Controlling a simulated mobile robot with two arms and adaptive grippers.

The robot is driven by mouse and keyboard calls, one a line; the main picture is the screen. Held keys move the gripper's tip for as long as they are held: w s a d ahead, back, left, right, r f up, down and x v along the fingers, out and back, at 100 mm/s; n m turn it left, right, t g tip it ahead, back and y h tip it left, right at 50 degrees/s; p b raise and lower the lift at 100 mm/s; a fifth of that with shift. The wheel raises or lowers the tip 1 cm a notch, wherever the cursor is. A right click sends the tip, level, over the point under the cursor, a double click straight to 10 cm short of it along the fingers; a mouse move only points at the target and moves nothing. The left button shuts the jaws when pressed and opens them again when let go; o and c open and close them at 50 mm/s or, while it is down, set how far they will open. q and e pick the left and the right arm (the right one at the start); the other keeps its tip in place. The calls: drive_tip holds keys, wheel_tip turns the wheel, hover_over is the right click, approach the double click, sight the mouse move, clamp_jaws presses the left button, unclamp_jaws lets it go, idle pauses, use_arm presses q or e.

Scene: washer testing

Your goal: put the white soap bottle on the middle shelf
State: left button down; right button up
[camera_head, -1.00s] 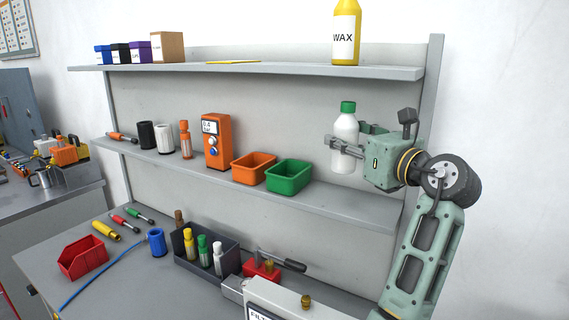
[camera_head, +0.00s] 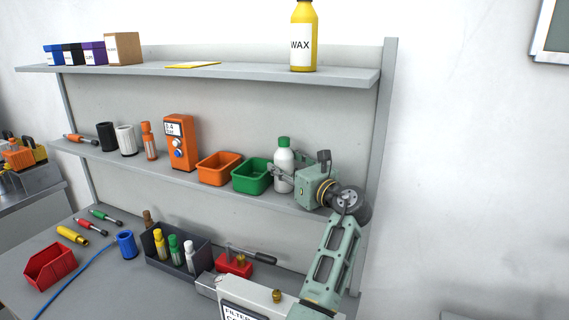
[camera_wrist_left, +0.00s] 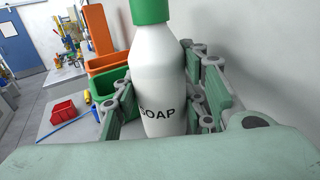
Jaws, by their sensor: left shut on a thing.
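The white soap bottle (camera_head: 285,166), with a green cap, stands upright at the right end of the middle shelf (camera_head: 225,190), just right of the green bin. Its base is at about shelf height; I cannot tell whether it touches the shelf. My left gripper (camera_head: 279,174) is shut around the bottle's body from the right. In the left wrist view, the bottle (camera_wrist_left: 158,85) with its SOAP label sits between the finger links. My right gripper is not in view.
A green bin (camera_head: 252,176) and an orange bin (camera_head: 219,168) are close on the bottle's left. An orange device (camera_head: 181,143) stands further left. A yellow wax bottle (camera_head: 303,38) is on the top shelf (camera_head: 250,74) above. The wall is to the right.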

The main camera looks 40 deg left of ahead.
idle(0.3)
use_arm(q)
drive_tip(key=c, duration=1.1)
unclamp_jaws()
drive_tip(key=shift+f, duration=0.1)
drive_tip(key=shift+s+d, duration=0.1)
drive_tip(key=shift+d, duration=0.3)
drive_tip(key=b+v, duration=0.4)
drive_tip(key=v, duration=0.6)
drive_tip(key=shift+s+d, duration=0.1)
drive_tip(key=shift+d, duration=0.2)
drive_tip(key=shift+s+d, duration=0.1)
drive_tip(key=shift+d, duration=0.25)
